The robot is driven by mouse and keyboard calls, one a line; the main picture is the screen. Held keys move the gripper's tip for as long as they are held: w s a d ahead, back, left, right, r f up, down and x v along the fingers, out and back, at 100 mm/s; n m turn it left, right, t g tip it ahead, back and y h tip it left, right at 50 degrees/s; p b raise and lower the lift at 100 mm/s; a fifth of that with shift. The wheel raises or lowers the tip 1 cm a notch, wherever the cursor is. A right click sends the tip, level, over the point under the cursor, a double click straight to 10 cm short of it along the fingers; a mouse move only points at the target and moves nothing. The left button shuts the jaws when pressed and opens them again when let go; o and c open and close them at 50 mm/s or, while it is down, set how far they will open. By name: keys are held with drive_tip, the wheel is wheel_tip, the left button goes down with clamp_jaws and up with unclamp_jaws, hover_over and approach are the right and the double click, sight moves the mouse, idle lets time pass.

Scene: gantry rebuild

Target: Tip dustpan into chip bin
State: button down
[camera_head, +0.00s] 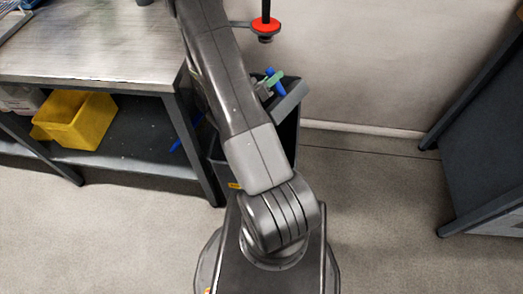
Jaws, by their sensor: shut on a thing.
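A dark bin (288,121), which looks like the chip bin, stands on the floor behind my arm, right of the workbench. Its upper right edge carries a lighter grey lip or flap (290,101). At its top is a small blue and green item (273,80) with a grey part beside it. I cannot tell whether that is part of the dustpan. No dustpan can be made out for certain. My arm rises from my base, crosses in front of the bin and leaves the picture at the top. My gripper is not in view.
A metal-topped workbench (90,45) stands at left, with a yellow bin (75,118) on its lower shelf. A red disc on a black rod (265,26) hangs above the bin. A dark cabinet (485,140) stands at right. The floor between bin and cabinet is clear.

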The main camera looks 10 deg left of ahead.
wheel_tip(320, 180, up, 10)
drive_tip(key=m+g+p, duration=0.1)
drive_tip(key=m, duration=0.7)
drive_tip(key=shift+r, duration=0.55)
drive_tip(key=shift+f, duration=0.5)
drive_tip(key=shift+w+f, duration=0.1)
